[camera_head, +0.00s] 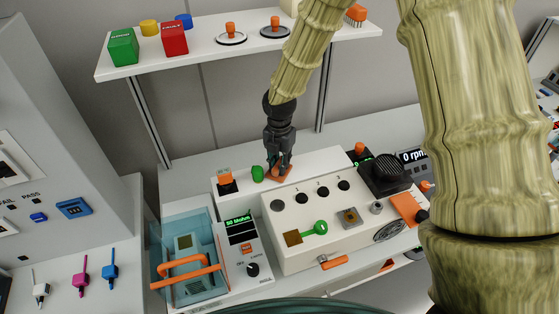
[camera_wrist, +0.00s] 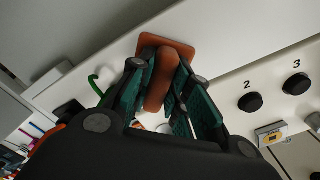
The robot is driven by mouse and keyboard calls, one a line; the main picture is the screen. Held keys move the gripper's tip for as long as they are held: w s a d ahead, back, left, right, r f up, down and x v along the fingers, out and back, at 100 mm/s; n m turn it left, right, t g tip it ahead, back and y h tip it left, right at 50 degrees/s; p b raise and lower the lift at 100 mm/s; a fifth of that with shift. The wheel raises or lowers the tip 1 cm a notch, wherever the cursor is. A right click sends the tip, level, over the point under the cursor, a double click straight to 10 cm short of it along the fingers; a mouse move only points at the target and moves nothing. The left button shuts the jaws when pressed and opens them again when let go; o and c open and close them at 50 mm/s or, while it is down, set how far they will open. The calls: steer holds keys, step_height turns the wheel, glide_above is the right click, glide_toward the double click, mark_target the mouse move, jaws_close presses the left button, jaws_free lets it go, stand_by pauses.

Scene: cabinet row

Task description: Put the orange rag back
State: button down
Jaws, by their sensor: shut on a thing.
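The orange rag (camera_head: 279,175) looks like a flat orange-brown square with a raised rounded ridge in its middle. In the wrist view the rag (camera_wrist: 165,60) lies between and beyond my fingers. My gripper (camera_head: 280,163) points down and is shut on its ridge, above the back part of the white instrument box. The fingers (camera_wrist: 162,95) partly hide the rag. I cannot tell whether its underside touches the box.
The white box (camera_head: 310,235) carries black knobs and a green lever (camera_head: 312,229). A green piece (camera_head: 257,172) sits just left of my gripper. A flat orange piece (camera_head: 405,207) is at the right. A shelf (camera_head: 205,55) with coloured blocks hangs behind.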

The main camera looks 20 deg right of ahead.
mark_target(280, 162)
steer(key=shift+f, duration=0.15)
steer(key=c, duration=1.3)
jaws_free()
step_height(280, 162, up, 12)
steer(key=b, duration=0.2)
steer(key=shift+b, duration=0.3)
